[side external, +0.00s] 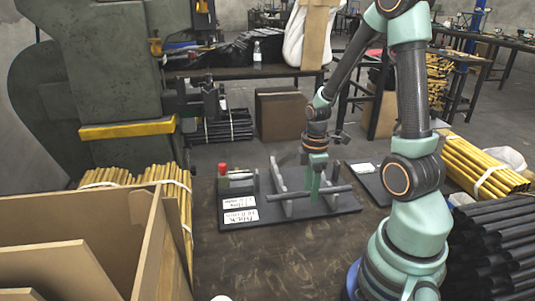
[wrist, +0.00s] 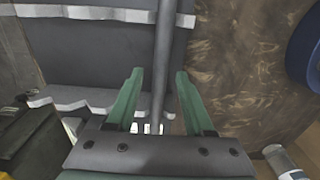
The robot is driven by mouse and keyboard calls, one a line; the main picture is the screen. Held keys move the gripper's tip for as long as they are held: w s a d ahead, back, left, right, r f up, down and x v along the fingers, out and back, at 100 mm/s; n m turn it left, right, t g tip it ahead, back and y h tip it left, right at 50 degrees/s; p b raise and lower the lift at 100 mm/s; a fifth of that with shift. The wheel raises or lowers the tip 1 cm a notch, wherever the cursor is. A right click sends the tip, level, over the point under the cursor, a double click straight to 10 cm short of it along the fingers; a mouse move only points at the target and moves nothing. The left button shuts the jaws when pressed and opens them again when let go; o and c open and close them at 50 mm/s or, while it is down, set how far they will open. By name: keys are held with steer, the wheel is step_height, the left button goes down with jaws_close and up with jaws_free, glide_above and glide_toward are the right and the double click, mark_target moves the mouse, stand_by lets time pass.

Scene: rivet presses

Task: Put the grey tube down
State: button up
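The grey tube (side external: 297,194) lies across the two notched grey rails of a dark rack on the table in the side view. In the wrist view the tube (wrist: 160,60) runs lengthwise between my fingers and crosses both rails, the far rail (wrist: 90,13) and the near rail (wrist: 75,97). My gripper (side external: 318,197) points down at the rack. In the wrist view my gripper (wrist: 159,73) is open, with a green finger on each side of the tube and a visible gap on both sides. I cannot tell exactly how the tube sits in the notches.
White labels (side external: 240,215) and a red-topped part (side external: 222,169) are at the rack's left. A wooden crate (side external: 150,225) stands at front left. Bundled yellow tubes (side external: 485,165) and stacked dark tubes (side external: 500,240) lie right. The tabletop (side external: 270,260) in front of the rack is clear.

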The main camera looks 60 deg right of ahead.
step_height(320, 180, up, 12)
steer(key=w+a+r+m+t, duration=0.1)
steer(key=a+r+m+t, duration=0.1)
steer(key=a, duration=0.6)
steer(key=w+a+r+m+t, duration=0.1)
steer(key=a+r+m+t, duration=0.2)
steer(key=a+r+m, duration=0.2)
steer(key=a+m, duration=0.2)
steer(key=a, duration=0.1)
steer(key=shift+w+r+t, duration=0.25)
steer(key=shift+r+t, duration=0.05)
stand_by(0.9)
